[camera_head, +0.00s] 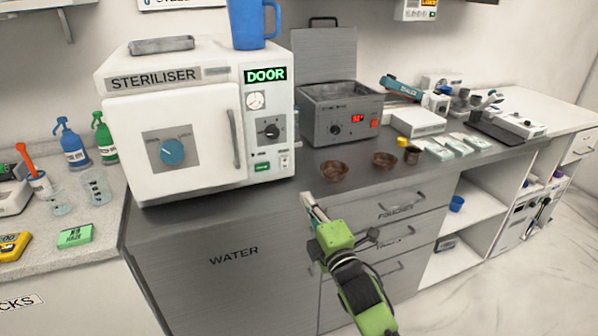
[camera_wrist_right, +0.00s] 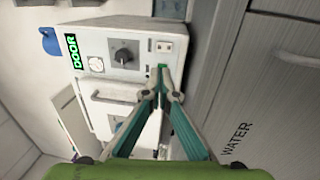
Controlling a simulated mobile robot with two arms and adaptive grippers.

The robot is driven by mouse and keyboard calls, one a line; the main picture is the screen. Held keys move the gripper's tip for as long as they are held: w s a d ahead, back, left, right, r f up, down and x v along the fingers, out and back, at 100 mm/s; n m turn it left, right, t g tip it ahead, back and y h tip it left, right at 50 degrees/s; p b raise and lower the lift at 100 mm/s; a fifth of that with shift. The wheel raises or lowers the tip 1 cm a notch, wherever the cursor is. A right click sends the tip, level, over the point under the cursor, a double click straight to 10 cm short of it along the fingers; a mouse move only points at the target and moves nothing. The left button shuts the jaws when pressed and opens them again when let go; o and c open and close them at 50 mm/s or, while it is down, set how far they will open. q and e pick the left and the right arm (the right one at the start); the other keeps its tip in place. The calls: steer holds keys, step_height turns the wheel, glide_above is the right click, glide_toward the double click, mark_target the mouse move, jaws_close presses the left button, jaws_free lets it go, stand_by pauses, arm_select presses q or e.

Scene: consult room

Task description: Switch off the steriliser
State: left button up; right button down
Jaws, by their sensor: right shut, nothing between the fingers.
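The white steriliser (camera_head: 200,115) stands on the grey counter, its door closed and its display (camera_head: 265,75) reading "DOOR" in green. Its right-hand panel carries a gauge (camera_head: 256,100), a black knob (camera_head: 269,130), a lit green indicator (camera_head: 262,167) and a small white switch (camera_head: 284,162). My right gripper (camera_head: 309,203) is shut and empty, just in front of the counter edge, lower and right of that panel. In the right wrist view the shut fingertips (camera_wrist_right: 162,72) overlap the panel's lower part near the white switch (camera_wrist_right: 163,47). My left gripper is not in view.
A blue jug (camera_head: 248,25) and a grey tray (camera_head: 161,44) sit on the steriliser. A grey open-lidded bath (camera_head: 340,110) stands to its right, with brown bowls (camera_head: 335,171) in front. Spray bottles (camera_head: 72,146) stand at left. Drawers (camera_head: 385,215) lie below the counter.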

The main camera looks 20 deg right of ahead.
mark_target(285, 161)
stand_by(0.3)
steer(key=w, duration=0.4)
steer(key=w+r+p, duration=0.1)
steer(key=w, duration=0.9)
steer(key=shift+a+r, duration=0.25)
steer(key=shift+r, duration=0.1)
steer(key=shift+w+r+p, duration=0.15)
steer(key=shift+r+p, duration=0.25)
steer(key=shift+p, duration=0.7)
steer(key=shift+f+g, duration=0.15)
steer(key=shift+g, duration=0.15)
steer(key=shift+f, duration=0.15)
